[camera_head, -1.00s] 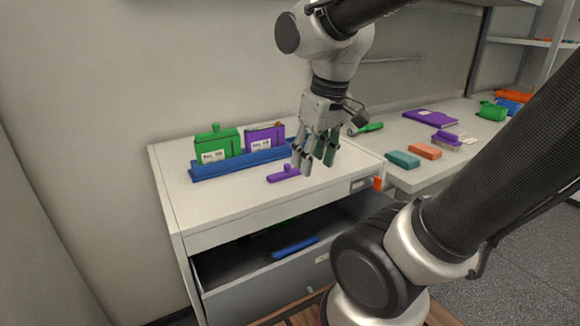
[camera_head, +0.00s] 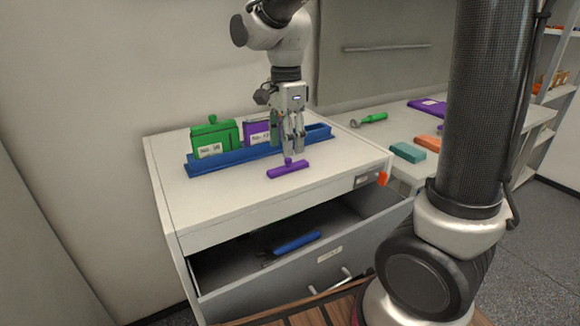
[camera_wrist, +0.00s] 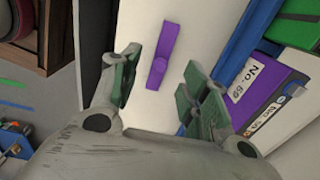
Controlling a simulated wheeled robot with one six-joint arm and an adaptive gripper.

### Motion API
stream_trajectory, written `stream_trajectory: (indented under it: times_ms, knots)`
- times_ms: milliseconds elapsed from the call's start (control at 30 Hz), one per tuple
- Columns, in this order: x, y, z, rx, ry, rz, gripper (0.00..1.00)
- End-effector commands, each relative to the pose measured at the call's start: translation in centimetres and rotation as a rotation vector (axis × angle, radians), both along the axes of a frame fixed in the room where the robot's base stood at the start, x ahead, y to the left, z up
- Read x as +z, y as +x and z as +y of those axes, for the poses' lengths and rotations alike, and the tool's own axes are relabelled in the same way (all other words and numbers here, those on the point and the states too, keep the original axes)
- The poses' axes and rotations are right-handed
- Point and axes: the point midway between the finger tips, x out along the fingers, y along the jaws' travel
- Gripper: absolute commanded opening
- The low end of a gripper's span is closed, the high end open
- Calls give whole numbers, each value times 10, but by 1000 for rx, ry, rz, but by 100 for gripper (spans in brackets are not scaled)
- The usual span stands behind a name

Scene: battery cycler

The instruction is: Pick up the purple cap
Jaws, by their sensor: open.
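The purple cap (camera_head: 288,169) is a flat bar with a small knob on top. It lies on the white cabinet top, in front of the blue tray. In the wrist view the purple cap (camera_wrist: 161,58) lies beyond and between my fingers. My gripper (camera_head: 293,150) points down just above and behind the cap, with its fingers apart and nothing between them. In the wrist view my gripper (camera_wrist: 157,78) shows its green-padded fingers spread wide, not touching the cap.
A blue tray (camera_head: 203,168) holds a green case (camera_head: 214,136) and a purple case (camera_head: 256,132) behind the cap. An open drawer (camera_head: 300,270) below holds a blue-handled tool (camera_head: 296,243). The cabinet top left of the cap is clear.

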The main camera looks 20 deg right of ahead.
Motion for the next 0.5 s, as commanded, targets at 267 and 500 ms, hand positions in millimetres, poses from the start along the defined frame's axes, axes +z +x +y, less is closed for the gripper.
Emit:
stream_trajectory:
  times_ms: [267,500]
  knots:
    - [-41,3,-6,0,0,2,46]
    - [-61,3,-6,3,0,-1,46]
